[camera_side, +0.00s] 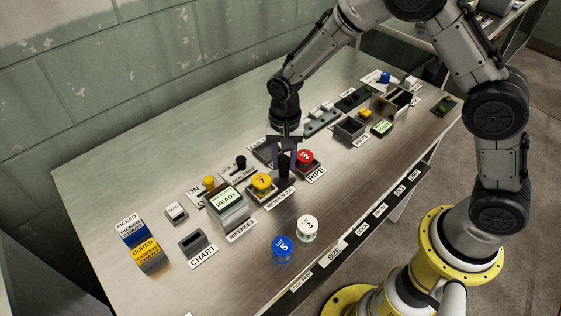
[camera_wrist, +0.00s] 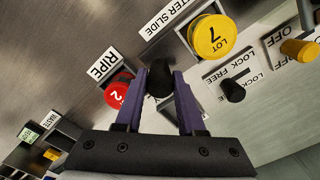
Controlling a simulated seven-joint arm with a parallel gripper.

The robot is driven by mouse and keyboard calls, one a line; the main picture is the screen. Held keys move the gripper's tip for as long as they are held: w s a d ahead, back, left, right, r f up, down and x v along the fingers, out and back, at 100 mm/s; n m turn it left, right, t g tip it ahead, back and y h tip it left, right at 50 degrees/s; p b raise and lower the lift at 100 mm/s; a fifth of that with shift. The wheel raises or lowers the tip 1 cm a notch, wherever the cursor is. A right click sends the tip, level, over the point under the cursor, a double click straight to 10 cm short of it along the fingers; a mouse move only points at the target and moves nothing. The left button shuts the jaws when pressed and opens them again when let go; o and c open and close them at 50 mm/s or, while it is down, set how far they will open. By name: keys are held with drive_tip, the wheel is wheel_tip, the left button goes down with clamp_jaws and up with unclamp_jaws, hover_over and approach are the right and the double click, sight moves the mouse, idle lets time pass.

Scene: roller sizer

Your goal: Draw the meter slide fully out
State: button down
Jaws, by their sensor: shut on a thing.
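The meter slide's black upright handle (camera_side: 284,168) stands between the yellow lot 7 disc and the red lot 2 disc, behind the METER SLIDE label (camera_side: 279,199). My gripper (camera_side: 284,155) comes down on it from above and is shut on it. In the wrist view the handle (camera_wrist: 160,79) sits between the purple fingers. The label also shows in the wrist view (camera_wrist: 170,18). The slide's body below the handle is mostly hidden, so I cannot tell how far out it is. The lock's black knob (camera_wrist: 233,91) is beside the LOCK FREE label.
The yellow lot 7 disc (camera_side: 262,182) and red lot 2 disc (camera_side: 305,157) flank the handle closely. The READY display (camera_side: 225,196) stands to the left. A blue disc (camera_side: 283,248) and a white disc (camera_side: 307,227) lie in front.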

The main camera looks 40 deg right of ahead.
drive_tip(key=c, duration=0.8)
unclamp_jaws()
drive_tip(key=shift+d+r, duration=0.1)
drive_tip(key=shift+d, duration=0.25)
drive_tip(key=shift+o, duration=1.4)
drive_tip(key=shift+a, duration=0.1)
wheel_tip(320, 180, up, 14)
